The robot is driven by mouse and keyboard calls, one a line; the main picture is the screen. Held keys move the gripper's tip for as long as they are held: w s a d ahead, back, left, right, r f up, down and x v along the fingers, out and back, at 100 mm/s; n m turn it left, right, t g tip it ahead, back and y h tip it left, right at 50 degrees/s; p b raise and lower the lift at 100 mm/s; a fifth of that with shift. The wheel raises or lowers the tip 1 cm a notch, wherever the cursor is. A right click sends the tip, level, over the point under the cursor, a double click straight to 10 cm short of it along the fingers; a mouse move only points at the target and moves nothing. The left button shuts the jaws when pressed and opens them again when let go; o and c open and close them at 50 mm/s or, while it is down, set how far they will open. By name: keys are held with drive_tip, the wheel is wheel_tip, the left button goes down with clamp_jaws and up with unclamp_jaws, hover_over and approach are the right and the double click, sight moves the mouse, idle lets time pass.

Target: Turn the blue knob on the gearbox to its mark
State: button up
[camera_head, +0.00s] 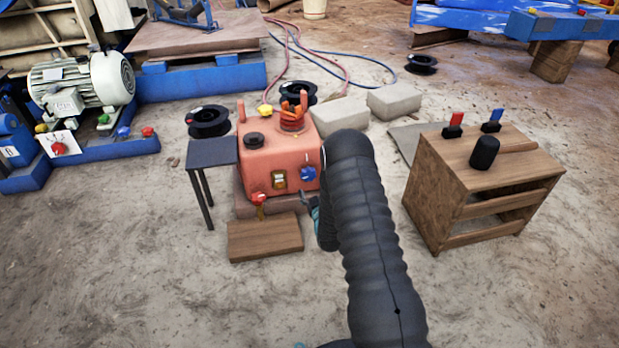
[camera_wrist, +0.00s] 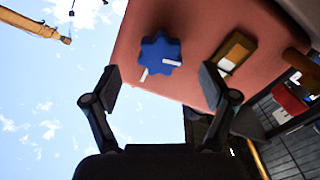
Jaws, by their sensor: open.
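The blue star-shaped knob (camera_head: 307,174) sits on the front face of the orange-red gearbox (camera_head: 262,158), at its right side. In the wrist view the knob (camera_wrist: 160,52) shows a white line on it, and a separate white mark (camera_wrist: 144,75) lies by its edge; the two do not line up. My gripper (camera_wrist: 161,90) is open, its two fingers apart and short of the knob, with nothing between them. In the head view my black arm hides most of the gripper (camera_head: 307,200), just below the knob.
A yellow-framed switch (camera_head: 279,180) and a red valve handle (camera_head: 259,199) are on the gearbox near the knob. A wooden board (camera_head: 265,238) lies in front. A small dark table (camera_head: 211,153) stands left, a wooden crate (camera_head: 440,200) right.

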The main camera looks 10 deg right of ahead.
sight(310, 178)
drive_tip(key=shift+w, duration=3.15)
drive_tip(key=c, duration=1.2)
